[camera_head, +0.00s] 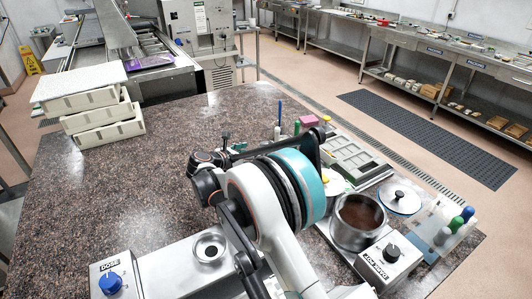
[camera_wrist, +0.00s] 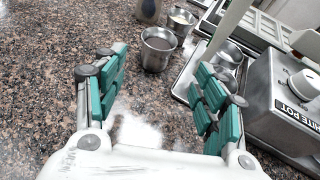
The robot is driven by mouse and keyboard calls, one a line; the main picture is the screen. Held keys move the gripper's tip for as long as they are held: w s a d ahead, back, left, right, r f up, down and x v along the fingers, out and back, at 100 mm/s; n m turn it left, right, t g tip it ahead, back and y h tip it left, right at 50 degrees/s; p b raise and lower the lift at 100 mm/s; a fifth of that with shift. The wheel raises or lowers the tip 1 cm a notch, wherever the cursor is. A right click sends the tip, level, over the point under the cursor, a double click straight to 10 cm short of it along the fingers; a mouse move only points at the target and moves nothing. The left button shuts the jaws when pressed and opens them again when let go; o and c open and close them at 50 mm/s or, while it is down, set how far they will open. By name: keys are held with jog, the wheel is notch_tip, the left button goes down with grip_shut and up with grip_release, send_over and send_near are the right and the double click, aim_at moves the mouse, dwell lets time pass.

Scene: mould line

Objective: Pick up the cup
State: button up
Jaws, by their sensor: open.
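In the wrist view, a small steel cup (camera_wrist: 158,50) stands upright on the speckled counter, with something greyish-brown inside. It lies beyond the fingertips, roughly centred between them. A second metal cup (camera_wrist: 181,22) with pale contents stands behind it, and part of another metal vessel (camera_wrist: 149,8) shows at the top edge. Another metal cup (camera_wrist: 229,55) is on a tray to the right, partly behind my right finger. My gripper (camera_wrist: 160,78) is open with teal pads apart and nothing between them. In the head view my arm hides the gripper and these cups.
A machine labelled white pot (camera_wrist: 290,100) stands close at right in the wrist view. The head view shows a dark pot (camera_head: 358,220), a dosing unit (camera_head: 112,280) and stacked white trays (camera_head: 100,125). The counter's left and middle (camera_head: 120,190) are clear.

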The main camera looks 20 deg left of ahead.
aim_at(262, 150)
jog(key=b+x, duration=0.1)
jog(key=x, duration=0.4)
jog(key=b+x, duration=0.1)
jog(key=x, duration=0.4)
jog(key=shift+a+f, duration=0.1)
jog(key=shift+a, duration=0.15)
jog(key=shift+s, duration=0.1)
jog(key=shift+c, duration=0.3)
jog(key=c, duration=1)
